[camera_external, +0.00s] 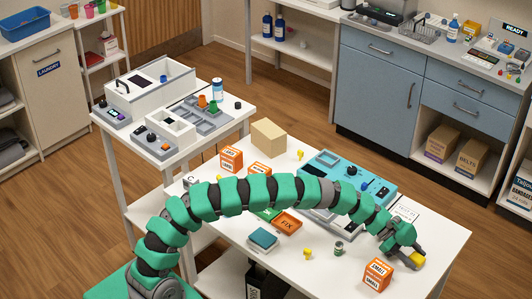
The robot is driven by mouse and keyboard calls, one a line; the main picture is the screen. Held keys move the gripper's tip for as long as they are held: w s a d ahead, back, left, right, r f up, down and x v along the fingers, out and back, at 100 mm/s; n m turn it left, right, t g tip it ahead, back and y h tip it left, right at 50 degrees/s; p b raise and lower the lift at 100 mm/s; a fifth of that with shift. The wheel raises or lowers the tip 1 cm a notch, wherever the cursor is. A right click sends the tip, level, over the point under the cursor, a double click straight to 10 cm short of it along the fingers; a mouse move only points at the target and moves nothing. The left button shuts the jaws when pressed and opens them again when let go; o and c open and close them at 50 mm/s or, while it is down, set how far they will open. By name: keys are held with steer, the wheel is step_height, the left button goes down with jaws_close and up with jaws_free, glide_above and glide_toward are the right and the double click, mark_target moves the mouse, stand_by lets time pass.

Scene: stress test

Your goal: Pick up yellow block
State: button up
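A yellow block (417,260) is at the tip of my gripper (411,257), over the right part of the white table (345,278). My green arm arches across the table from the lower left and its end points down there. The block shows on the right side of the gripper end, touching or very close to it. The fingers are small and partly hidden, so I cannot tell if they are closed around it. I cannot tell whether the block rests on the table or is held just above it.
An orange-and-white labelled cube (377,275) stands just left of and nearer than the gripper. A small jar (338,248) and a small yellow piece (307,253) stand further left. A blue device (348,178) lies behind the arm. The table's right corner is clear.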

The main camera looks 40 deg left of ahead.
steer(key=c, duration=0.3)
